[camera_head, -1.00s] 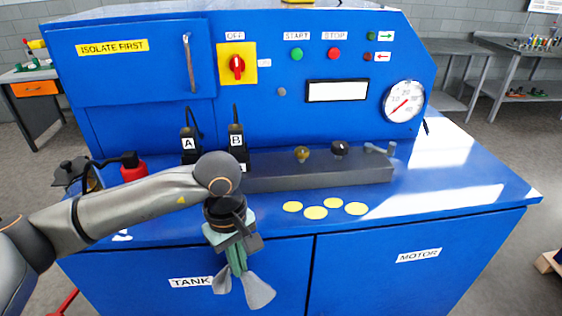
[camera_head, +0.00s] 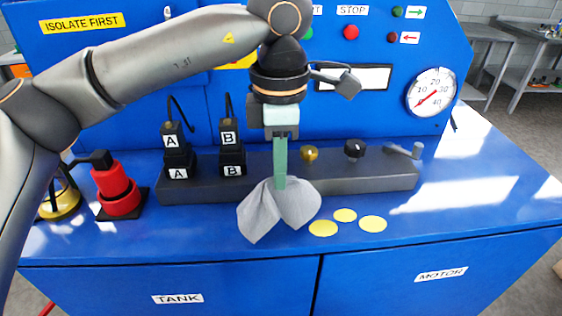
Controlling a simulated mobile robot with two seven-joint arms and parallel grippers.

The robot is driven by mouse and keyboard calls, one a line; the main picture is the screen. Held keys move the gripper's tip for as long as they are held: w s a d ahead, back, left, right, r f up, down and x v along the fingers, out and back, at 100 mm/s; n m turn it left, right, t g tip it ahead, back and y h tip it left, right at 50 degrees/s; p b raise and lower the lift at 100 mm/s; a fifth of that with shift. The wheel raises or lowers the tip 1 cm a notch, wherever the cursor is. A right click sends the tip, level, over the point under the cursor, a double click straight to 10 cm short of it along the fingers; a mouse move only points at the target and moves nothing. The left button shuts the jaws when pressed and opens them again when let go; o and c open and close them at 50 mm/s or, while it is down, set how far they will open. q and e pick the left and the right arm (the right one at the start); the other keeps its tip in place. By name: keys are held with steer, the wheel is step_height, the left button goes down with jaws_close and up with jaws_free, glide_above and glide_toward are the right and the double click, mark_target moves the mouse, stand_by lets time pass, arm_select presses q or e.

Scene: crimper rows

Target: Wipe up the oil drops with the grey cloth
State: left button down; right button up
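The grey cloth (camera_head: 262,212) hangs in two flaps from the green fingers of my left gripper (camera_head: 280,182), which are closed on it. Yellow oil drops lie on the blue bench top: one (camera_head: 323,228) just right of the cloth, one (camera_head: 345,215) behind it, and one (camera_head: 373,224) farther right. The cloth hides the bench left of these drops, where another drop showed earlier. I cannot tell whether the cloth touches the bench. My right gripper is not in view.
A dark grey block (camera_head: 340,180) with knobs and the black A and B plugs stands behind the cloth. A red object (camera_head: 118,190) stands at the left. A gauge (camera_head: 432,92) is on the blue panel. The bench top (camera_head: 430,180) is clear at the right.

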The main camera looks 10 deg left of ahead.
arm_select(q)
step_height(320, 180, down, 7)
steer(key=b, duration=0.4)
steer(key=shift+r+b, duration=0.1)
steer(key=shift+b, duration=0.25)
steer(key=shift+f, duration=0.4)
steer(key=shift+r, duration=0.1)
steer(key=c, duration=1.2)
jaws_free()
steer(key=o, duration=1.2)
steer(key=shift+b, duration=0.3)
